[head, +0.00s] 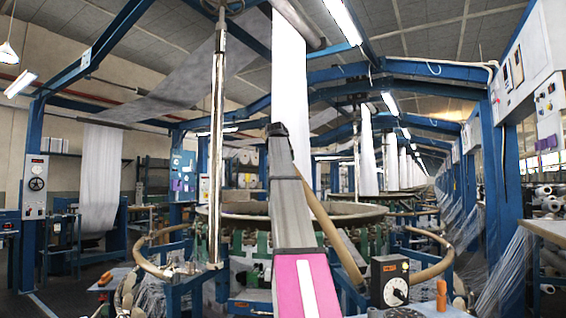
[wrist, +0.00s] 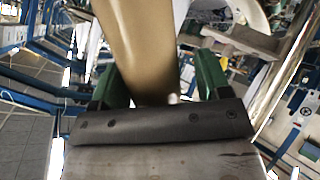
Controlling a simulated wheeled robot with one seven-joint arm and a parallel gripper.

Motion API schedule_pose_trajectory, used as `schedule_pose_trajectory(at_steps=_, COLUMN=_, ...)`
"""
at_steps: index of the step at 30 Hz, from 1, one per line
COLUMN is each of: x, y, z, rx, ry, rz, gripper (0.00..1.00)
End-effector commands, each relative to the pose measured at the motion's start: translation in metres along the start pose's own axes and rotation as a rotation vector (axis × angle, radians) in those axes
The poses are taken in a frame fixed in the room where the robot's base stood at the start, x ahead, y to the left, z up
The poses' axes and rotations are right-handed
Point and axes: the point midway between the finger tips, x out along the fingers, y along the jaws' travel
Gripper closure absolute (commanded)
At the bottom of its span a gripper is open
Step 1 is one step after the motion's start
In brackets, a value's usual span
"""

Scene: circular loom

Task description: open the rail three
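A tan, round rail section (head: 328,222) slants steeply upward in the head view, from the front of the circular loom (head: 235,222) at lower right to my gripper at upper left. It stands raised out of line with the other tan rail sections around the loom, at left (head: 150,262) and right (head: 440,262). My gripper (head: 279,131) is at its upper end. In the wrist view the rail (wrist: 140,45) lies between the two green fingers (wrist: 155,85), close against both. The gripper looks shut on it. My grey arm hides part of the loom's front.
A black control box with a dial (head: 390,282) and an orange object (head: 441,294) stand at lower right. Blue frame posts (head: 486,165) rise at both sides. A white fabric strip (head: 289,85) hangs above the loom. Some floor is open at lower left.

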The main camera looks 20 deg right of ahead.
Motion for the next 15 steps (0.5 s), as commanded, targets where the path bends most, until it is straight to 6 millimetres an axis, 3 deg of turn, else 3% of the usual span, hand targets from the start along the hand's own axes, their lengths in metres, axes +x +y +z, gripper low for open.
schedule_pose_trajectory(at_steps=11, x=-0.002, y=0.000, z=-0.001, rx=0.000, ry=0.002, rz=0.000, gripper=0.24)
schedule_pose_trajectory(at_steps=15, x=-0.015, y=0.000, z=-0.001, rx=0.000, ry=0.003, rz=0.000, gripper=0.24)
